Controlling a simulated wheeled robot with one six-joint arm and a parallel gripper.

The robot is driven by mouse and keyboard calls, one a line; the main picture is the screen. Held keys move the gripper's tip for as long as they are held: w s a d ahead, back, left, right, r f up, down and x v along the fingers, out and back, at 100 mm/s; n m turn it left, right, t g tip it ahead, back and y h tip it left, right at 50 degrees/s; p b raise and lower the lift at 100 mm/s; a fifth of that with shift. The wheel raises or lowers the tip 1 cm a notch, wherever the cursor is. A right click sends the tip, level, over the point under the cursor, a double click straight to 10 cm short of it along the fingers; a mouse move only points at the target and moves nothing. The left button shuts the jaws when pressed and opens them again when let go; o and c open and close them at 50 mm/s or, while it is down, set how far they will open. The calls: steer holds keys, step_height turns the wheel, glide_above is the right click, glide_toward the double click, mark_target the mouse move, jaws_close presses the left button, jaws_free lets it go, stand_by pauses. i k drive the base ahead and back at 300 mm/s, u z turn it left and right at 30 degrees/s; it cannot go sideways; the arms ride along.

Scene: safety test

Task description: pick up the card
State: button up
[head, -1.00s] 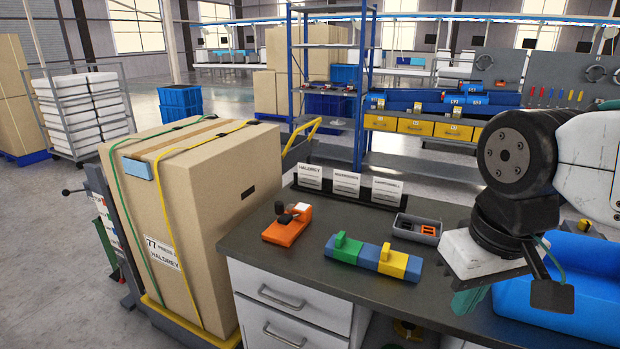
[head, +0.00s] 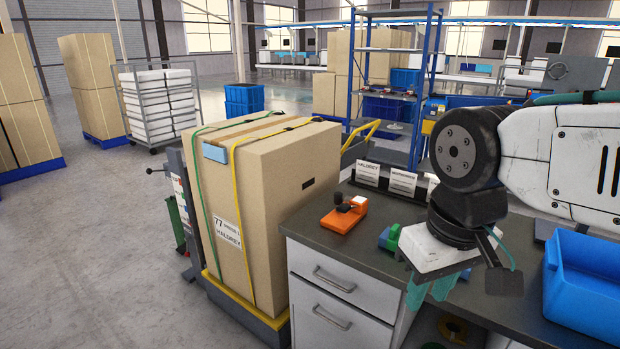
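Several white printed cards stand upright in a black holder (head: 385,190) at the back of the grey workbench. The left card (head: 368,172) reads HALDREY and the middle card (head: 403,182) shows beside it. The right card (head: 432,186) is partly hidden behind my arm. My gripper (head: 432,292) has teal fingers pointing down, apart, with nothing seen between them. In the picture it is below and right of the cards, over the front part of the bench.
An orange device (head: 344,214) lies on the workbench (head: 330,238). A green and blue block (head: 388,238) is partly hidden by my gripper. A blue bin (head: 585,285) is at right. A large strapped carton (head: 270,200) stands left of the bench. Open floor (head: 90,260) lies farther left.

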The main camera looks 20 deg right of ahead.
mark_target(367, 172)
steer(key=u, duration=0.9)
steer(key=i, duration=2.6)
steer(key=z, duration=2.75)
